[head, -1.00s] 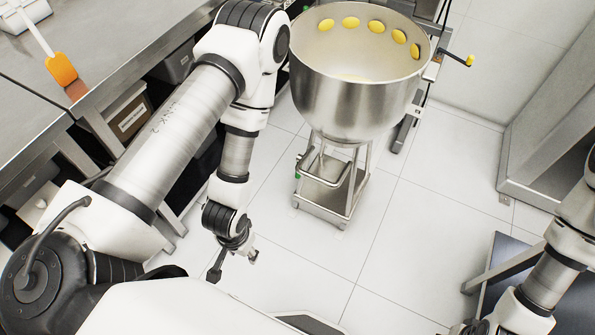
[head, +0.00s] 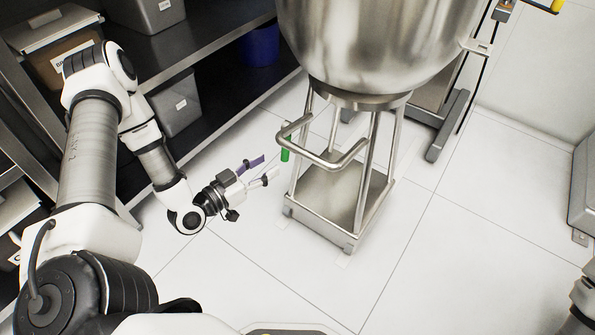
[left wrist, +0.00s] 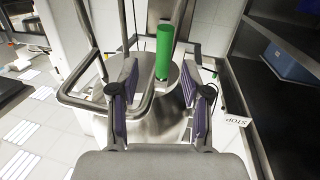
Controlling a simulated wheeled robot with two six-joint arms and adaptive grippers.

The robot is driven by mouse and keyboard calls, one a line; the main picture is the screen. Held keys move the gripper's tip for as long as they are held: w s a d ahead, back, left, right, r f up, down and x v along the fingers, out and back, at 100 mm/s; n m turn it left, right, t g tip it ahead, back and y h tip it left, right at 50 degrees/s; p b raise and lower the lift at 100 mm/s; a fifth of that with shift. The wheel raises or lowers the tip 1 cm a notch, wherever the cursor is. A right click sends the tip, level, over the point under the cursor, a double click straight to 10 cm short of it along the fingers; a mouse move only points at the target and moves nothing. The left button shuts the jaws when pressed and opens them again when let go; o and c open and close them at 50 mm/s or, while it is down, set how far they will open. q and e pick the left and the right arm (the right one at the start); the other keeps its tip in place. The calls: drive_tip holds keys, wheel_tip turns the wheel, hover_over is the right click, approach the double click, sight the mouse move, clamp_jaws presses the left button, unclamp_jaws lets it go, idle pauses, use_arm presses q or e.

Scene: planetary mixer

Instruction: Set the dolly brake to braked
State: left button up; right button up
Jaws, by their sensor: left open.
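The dolly (head: 352,243) is a steel frame on the floor, carrying a large mixing bowl (head: 375,45). A bent tube handle (head: 325,160) sticks out from its near left side. A green brake grip (head: 285,151) stands at the dolly's left side. In the left wrist view the green grip (left wrist: 164,52) is upright, ahead of and between the fingers. My left gripper (head: 268,167) is open and empty, just left of the dolly and apart from the grip. Its purple-padded fingers (left wrist: 160,84) show in the left wrist view. My right gripper is out of view.
A white STOP label (left wrist: 236,120) shows right of my fingers. A dark shelf with grey bins (head: 176,103) and a blue bin (head: 261,46) stands left of the dolly. The tube handle is close to my gripper. Floor in front is clear.

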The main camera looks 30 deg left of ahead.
sight(282, 153)
use_arm(q)
drive_tip(key=shift+w+a+f+t, duration=0.1)
drive_tip(key=shift+w+a+t, duration=0.1)
drive_tip(key=shift+w+t, duration=0.15)
drive_tip(key=b+x, duration=0.3)
drive_tip(key=x, duration=0.3)
drive_tip(key=shift+f, duration=0.1)
drive_tip(key=shift+w+d+b, duration=0.15)
drive_tip(key=shift+w+b, duration=0.25)
drive_tip(key=shift+w, duration=0.15)
drive_tip(key=shift+r, duration=0.2)
clamp_jaws()
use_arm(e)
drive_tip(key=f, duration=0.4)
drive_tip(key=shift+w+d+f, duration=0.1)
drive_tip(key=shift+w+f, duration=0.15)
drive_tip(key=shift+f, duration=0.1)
